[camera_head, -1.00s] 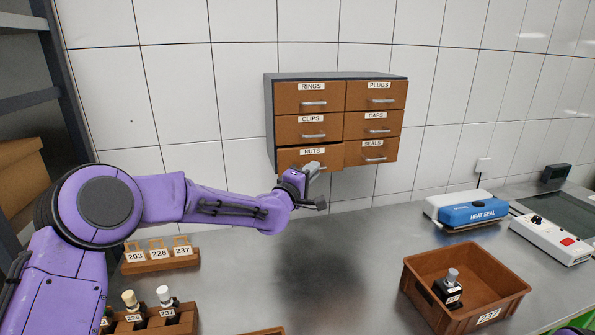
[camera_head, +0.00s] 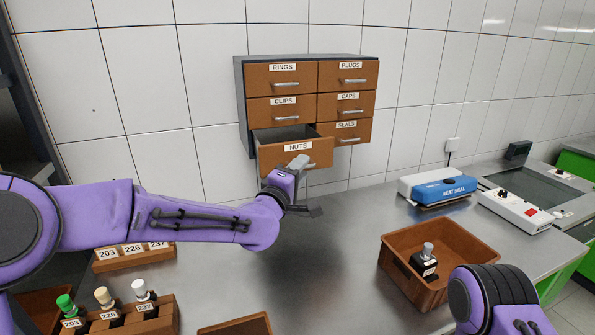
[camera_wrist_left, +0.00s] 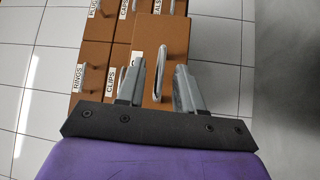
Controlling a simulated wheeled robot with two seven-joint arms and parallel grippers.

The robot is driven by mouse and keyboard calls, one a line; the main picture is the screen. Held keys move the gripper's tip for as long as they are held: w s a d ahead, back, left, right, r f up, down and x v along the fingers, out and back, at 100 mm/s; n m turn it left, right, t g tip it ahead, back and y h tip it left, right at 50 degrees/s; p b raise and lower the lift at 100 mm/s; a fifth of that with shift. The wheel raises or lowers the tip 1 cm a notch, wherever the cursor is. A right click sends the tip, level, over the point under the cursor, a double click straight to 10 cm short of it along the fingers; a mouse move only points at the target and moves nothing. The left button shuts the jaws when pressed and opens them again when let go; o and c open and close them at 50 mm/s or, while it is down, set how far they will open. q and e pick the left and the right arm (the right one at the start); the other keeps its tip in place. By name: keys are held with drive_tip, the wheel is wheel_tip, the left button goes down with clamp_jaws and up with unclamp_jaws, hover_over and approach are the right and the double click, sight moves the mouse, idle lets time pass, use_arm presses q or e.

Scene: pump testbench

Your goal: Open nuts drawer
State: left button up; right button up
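The nuts drawer (camera_head: 265,158) is the lower left drawer of the wall cabinet. It is pulled partway out in the head view, and its dark inside shows above its brown front. My left gripper (camera_head: 299,163) is at the drawer's front and hides its handle. In the left wrist view, the silver handle (camera_wrist_left: 160,72) lies between the two fingers of my left gripper (camera_wrist_left: 168,85). The fingers are apart, with brown drawer front showing between them. Whether they touch the handle is unclear. My right arm shows at the lower right, its fingers out of view.
The other drawers, such as clips (camera_head: 270,112) and seals (camera_head: 356,133), are shut. A brown bin (camera_head: 470,262) with a dark bottle stands at the right. A blue heat sealer (camera_head: 445,190) is behind it. Bottle racks (camera_head: 160,318) are at the lower left.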

use_arm(q)
drive_tip(key=b+v, duration=0.4)
drive_tip(key=v, duration=0.6)
drive_tip(key=shift+s+a, duration=0.2)
drive_tip(key=shift+s, duration=0.05)
